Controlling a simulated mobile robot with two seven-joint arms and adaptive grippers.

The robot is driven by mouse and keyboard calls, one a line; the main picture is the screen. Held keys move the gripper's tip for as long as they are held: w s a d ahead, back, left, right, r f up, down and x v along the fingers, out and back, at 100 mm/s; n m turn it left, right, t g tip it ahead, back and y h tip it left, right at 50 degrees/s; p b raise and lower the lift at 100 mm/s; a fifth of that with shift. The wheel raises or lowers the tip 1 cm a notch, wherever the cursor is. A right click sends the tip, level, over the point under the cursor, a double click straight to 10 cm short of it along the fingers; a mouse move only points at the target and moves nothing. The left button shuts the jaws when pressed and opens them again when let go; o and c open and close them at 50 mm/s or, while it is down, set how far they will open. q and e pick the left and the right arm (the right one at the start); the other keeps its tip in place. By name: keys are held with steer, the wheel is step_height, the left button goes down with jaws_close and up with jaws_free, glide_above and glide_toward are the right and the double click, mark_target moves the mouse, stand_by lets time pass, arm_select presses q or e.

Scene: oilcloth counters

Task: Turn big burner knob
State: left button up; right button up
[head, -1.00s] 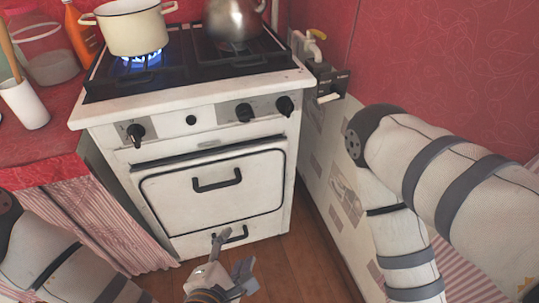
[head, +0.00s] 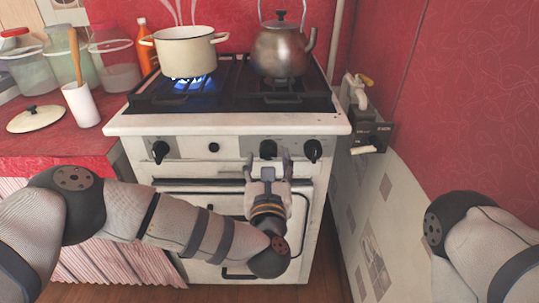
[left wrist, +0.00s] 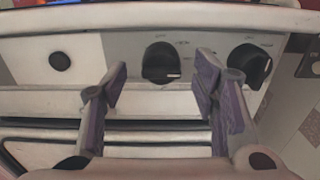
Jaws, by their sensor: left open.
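The white stove's front panel carries black knobs. The left knob (head: 160,151) stands alone. The middle knob (head: 267,149) and the right knob (head: 313,150) sit close together at the right. A small round button (head: 214,147) lies between the left and middle knobs. My left gripper (head: 267,163) is open, in front of and just below the middle knob. In the left wrist view, the middle knob (left wrist: 161,63) shows between and beyond the open fingers (left wrist: 160,88), apart from them. The right knob (left wrist: 249,66) is beyond the right finger. My right gripper is out of view.
A cream pot (head: 185,52) stands over a lit blue flame. A metal kettle (head: 283,48) stands on the right burner. The oven handle is partly hidden behind my left arm. A tiled side panel (head: 370,215) bounds the right side.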

mark_target(268, 152)
arm_select(q)
steer(key=shift+w, duration=1.45)
steer(key=c, duration=1.1)
steer(key=shift+c, duration=0.2)
steer(key=shift+m, duration=0.4)
steer(key=m, duration=0.3)
steer(key=shift+d+m, duration=0.15)
steer(key=shift+m, duration=0.15)
steer(key=shift+f+m, duration=0.1)
steer(key=shift+m, duration=2.1)
